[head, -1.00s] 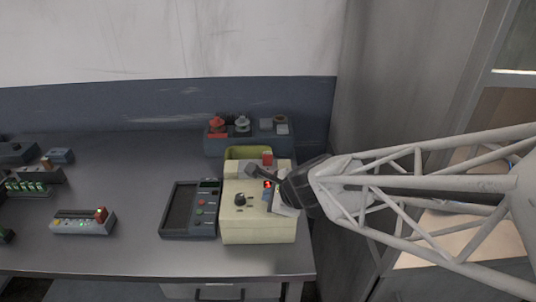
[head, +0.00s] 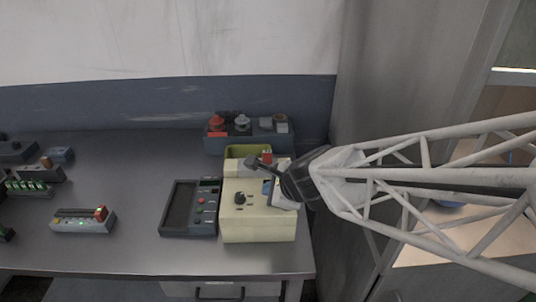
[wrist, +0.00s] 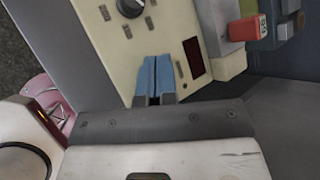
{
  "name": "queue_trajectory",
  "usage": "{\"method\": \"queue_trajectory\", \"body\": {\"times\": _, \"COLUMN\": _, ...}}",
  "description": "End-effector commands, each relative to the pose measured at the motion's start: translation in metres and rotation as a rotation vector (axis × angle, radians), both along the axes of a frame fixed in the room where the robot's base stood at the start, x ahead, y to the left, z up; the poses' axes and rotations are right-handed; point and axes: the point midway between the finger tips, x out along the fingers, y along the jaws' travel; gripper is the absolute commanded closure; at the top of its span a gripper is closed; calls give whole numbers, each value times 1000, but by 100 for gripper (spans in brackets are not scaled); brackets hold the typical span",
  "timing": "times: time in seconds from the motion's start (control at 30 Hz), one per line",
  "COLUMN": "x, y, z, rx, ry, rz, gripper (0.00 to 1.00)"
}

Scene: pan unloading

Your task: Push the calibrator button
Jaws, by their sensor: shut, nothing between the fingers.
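The calibrator appears to be the cream box (head: 258,225) at the right end of the bench. It has a dark knob (head: 240,198), which also shows at the top of the wrist view (wrist: 130,5), and a dark red display (wrist: 193,58). A red block-like button (head: 266,156) stands at its back; in the wrist view the red button (wrist: 243,28) has a pale green end. My gripper (head: 267,187) is shut and empty over the panel. Its blue fingertips (wrist: 154,72) lie between knob and display in the wrist view, apart from the red button. Contact with the panel is unclear.
A dark handheld-like device (head: 178,208) lies close left of the box. A grey unit (head: 215,146) with a red and a grey knob stands behind. A small light strip device (head: 82,222) is further left. The middle of the bench (head: 130,170) is clear.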

Motion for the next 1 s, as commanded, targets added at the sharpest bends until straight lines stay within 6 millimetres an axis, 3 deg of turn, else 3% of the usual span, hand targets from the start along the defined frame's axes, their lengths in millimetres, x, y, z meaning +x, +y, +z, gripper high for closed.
{"method": "queue_trajectory", "body": {"times": 0.47, "x": 0, "y": 0, "z": 3, "rx": -1, "ry": 0, "rz": 1, "gripper": 100}}
{"method": "queue_trajectory", "body": {"times": 1.0, "x": 0, "y": 0, "z": 39, "rx": -1, "ry": 0, "rz": 1, "gripper": 100}}
